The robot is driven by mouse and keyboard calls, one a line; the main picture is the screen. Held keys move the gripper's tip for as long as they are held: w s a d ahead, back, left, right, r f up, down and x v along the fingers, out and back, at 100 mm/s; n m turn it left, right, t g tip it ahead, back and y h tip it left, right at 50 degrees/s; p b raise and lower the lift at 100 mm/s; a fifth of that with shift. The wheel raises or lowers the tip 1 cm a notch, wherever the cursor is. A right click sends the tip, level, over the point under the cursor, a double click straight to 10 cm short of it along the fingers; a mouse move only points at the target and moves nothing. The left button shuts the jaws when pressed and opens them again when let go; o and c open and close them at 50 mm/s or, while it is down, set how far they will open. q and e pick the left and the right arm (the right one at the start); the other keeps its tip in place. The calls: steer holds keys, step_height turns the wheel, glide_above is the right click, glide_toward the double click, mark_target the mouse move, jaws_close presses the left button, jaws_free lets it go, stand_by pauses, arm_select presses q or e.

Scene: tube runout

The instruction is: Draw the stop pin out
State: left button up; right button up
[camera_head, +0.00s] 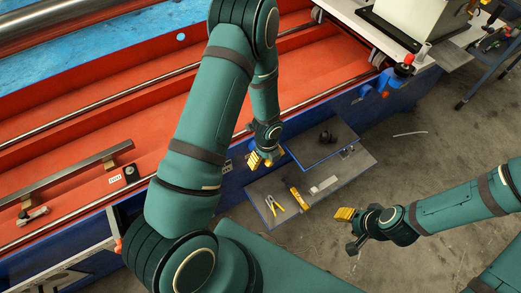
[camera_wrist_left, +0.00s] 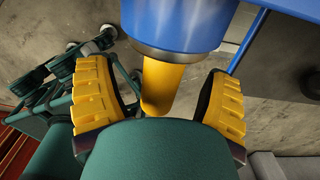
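In the left wrist view a yellow rod (camera_wrist_left: 162,88), which looks like the stop pin, projects from a blue cylinder (camera_wrist_left: 180,22) with a metallic rim. In the head view the left gripper (camera_head: 258,159) is at the blue front edge of the machine, and the rod cannot be made out there. My right gripper (camera_head: 345,213) hangs over the floor, away from the machine; its finger gap is unclear.
A grey step (camera_head: 305,215) holds yellow-handled pliers (camera_head: 274,204) and a yellow tool (camera_head: 299,198). A dark tray (camera_head: 318,143) with a black object is beside the left gripper. A red knob (camera_head: 404,69) is on the machine's right. Concrete floor is open at right.

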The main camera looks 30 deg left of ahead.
arm_select(q)
jaws_close()
steer(key=shift+s+d, duration=0.1)
steer(key=shift+d, duration=0.15)
stand_by(0.4)
steer(key=s+d, duration=0.6)
steer(key=d, duration=0.4)
steer(key=shift+s+d, duration=0.15)
steer(key=shift+d, duration=0.2)
stand_by(0.9)
